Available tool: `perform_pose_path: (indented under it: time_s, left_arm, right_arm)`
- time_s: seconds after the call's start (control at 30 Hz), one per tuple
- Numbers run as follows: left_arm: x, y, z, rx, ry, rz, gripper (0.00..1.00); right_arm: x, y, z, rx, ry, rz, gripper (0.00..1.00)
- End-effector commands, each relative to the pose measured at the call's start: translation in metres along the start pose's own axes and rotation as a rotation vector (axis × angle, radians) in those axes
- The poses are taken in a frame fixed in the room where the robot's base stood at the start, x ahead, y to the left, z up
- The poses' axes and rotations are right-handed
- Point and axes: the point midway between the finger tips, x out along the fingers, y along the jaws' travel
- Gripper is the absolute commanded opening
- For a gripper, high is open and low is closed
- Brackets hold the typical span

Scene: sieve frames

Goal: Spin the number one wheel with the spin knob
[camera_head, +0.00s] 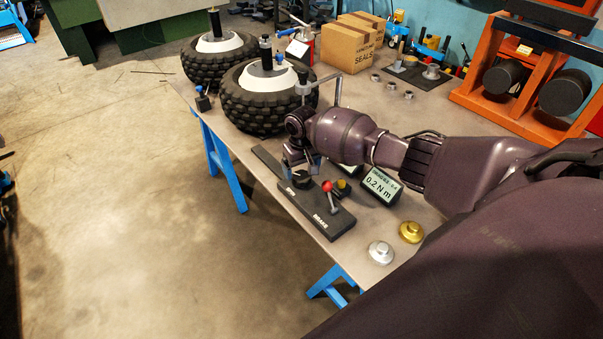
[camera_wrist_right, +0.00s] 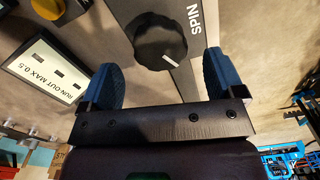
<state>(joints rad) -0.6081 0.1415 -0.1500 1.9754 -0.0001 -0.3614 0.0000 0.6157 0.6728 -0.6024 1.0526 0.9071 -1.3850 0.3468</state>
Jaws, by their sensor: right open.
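The black spin knob (camera_head: 301,180) sits on a dark control panel (camera_head: 325,222), beside a red-balled lever (camera_head: 327,186) near a BRAKE label. In the right wrist view the round, ridged spin knob (camera_wrist_right: 158,38) has a white pointer mark and SPIN lettering beside it. My right gripper (camera_head: 303,164) is open above the knob. In the right wrist view its blue fingers (camera_wrist_right: 160,84) stand apart, with the knob ahead between them, apparently untouched. Two knobby wheels stand on the table, a nearer one (camera_head: 250,108) and a farther one (camera_head: 205,68). No number shows on either. My left gripper is out of view.
A display (camera_head: 381,187) reads 0.2 N m; another, reading RUN OUT MAX 0.5, shows in the wrist view (camera_wrist_right: 45,68). A silver weight (camera_head: 381,253) and a gold weight (camera_head: 411,232) lie near the table's front edge. Cardboard boxes (camera_head: 345,48) and an orange rack (camera_head: 470,88) stand behind.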

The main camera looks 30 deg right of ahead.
Motion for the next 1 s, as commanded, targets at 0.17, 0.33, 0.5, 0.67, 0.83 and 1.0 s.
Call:
perform_pose_path:
  time_s: [0.17, 0.33, 0.5, 0.67, 0.83, 1.0]
  left_arm:
    - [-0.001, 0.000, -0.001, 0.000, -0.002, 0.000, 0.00]
    - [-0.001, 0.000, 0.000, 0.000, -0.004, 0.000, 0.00]
    - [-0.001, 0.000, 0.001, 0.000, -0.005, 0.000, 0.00]
    - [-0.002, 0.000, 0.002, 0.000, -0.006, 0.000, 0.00]
    - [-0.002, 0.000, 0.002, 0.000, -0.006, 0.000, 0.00]
    - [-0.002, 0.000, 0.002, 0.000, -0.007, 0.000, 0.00]
  right_arm:
    - [-0.035, 0.000, 0.000, -0.001, 0.002, 0.000, 0.88]
    - [-0.058, 0.000, 0.000, -0.001, 0.001, 0.000, 0.88]
    - [-0.070, 0.000, 0.000, 0.000, 0.000, -0.001, 0.88]
    - [-0.072, 0.000, 0.000, 0.000, -0.001, 0.000, 0.88]
    - [-0.072, 0.000, 0.000, 0.000, 0.000, 0.000, 0.88]
    - [-0.072, 0.000, 0.000, 0.000, 0.000, 0.000, 0.88]
